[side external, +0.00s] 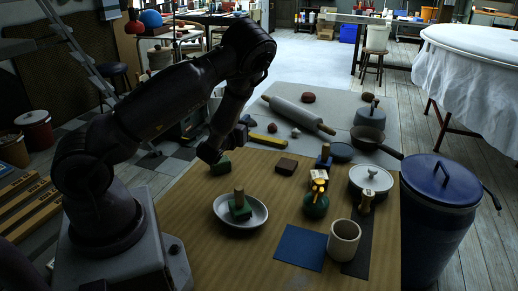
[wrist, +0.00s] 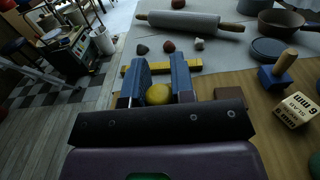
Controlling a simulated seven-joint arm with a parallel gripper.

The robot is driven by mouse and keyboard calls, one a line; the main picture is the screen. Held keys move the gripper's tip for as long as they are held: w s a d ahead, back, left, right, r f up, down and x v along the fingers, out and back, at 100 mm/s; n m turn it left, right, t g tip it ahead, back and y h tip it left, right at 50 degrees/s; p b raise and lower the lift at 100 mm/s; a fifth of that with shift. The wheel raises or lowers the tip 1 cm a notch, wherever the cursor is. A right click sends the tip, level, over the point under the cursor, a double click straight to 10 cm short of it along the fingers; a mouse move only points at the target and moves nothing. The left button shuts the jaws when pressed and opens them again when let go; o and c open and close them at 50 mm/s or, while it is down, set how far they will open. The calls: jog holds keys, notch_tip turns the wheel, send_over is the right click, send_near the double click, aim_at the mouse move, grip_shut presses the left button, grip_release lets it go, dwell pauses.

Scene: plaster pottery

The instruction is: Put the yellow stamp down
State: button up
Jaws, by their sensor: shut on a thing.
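In the wrist view, my gripper (wrist: 161,78) has its two blue fingers on either side of a rounded yellow piece (wrist: 158,94), which I take to be the top of the yellow stamp; the rest of it is hidden. In the side external view, my gripper (side external: 212,153) is low over the left back part of the wooden board. A dark green block (side external: 221,167) shows just under and beside the fingers. I cannot tell whether it is part of the held piece, or whether the held piece touches the board.
A metal bowl (side external: 222,218) with a green wooden-handled stamp (side external: 240,209) stands in front. A yellow bar (side external: 265,139) lies behind. Bare board shows between them.

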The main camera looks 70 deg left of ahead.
jog(key=w+a+f, duration=0.2)
jog(key=w+f, duration=0.1)
jog(key=w+a+f, duration=0.5)
jog(key=w+f, duration=0.1)
jog(key=shift+w+a, duration=0.2)
jog(key=shift+a, duration=0.15)
jog(key=shift+w+a+f, duration=0.1)
jog(key=shift+w+f, duration=0.05)
jog(key=shift+f, duration=1.5)
jog(key=shift+f, duration=0.15)
jog(key=o, duration=0.9)
